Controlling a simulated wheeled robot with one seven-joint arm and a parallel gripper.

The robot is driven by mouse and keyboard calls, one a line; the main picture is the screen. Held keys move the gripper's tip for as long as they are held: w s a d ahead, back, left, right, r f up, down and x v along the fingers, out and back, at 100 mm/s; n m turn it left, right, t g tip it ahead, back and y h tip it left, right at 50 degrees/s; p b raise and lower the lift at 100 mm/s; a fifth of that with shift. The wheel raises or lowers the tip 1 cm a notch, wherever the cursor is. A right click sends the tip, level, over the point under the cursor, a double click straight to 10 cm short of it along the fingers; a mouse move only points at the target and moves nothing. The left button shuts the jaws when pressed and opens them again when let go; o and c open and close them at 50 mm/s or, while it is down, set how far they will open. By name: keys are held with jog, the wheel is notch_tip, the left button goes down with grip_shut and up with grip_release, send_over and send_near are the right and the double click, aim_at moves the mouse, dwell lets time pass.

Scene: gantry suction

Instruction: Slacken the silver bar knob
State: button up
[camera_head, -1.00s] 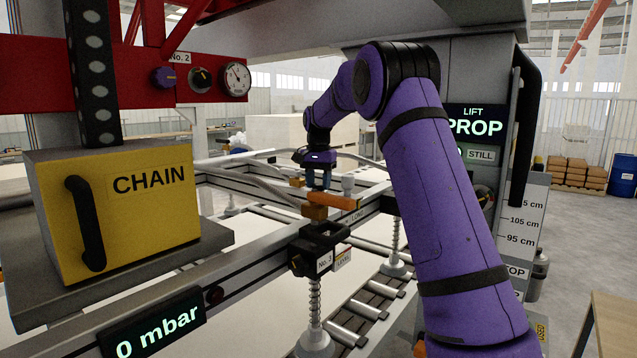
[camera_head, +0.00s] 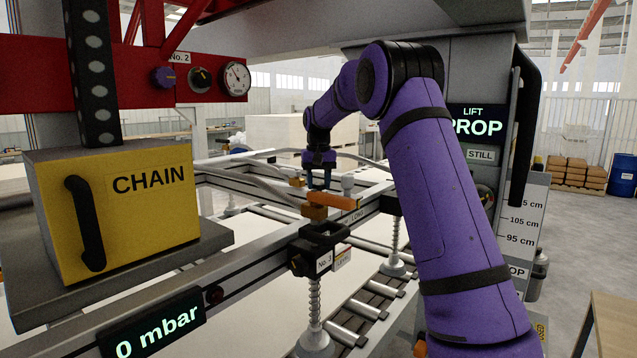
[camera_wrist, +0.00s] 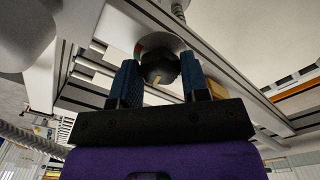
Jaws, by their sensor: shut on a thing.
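The silver bar (camera_wrist: 100,62) crosses the wrist view, and it shows as a silver beam in the head view (camera_head: 262,192). A round black knob (camera_wrist: 160,66) with a pale pointer mark sits on it, in front of a pale disc (camera_wrist: 150,42) with red and green on its edge. My gripper (camera_wrist: 158,72) has one blue finger on each side of the knob and is shut on it. In the head view my gripper (camera_head: 318,186) points down at the beam. The knob is not clearly visible there.
An orange lever (camera_head: 338,201) and a black clamp marked No. 3 (camera_head: 318,240) are close in front of my gripper. A yellow CHAIN box (camera_head: 130,215) stands at left. A display reads 0 mbar (camera_head: 155,330). Suction cups hang below the beams.

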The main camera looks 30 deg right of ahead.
aim_at(318, 184)
jog(key=shift+n, duration=0.3)
jog(key=o, duration=0.9)
notch_tip(318, 184, up, 11)
jog(key=shift+f, duration=0.1)
dwell(0.6)
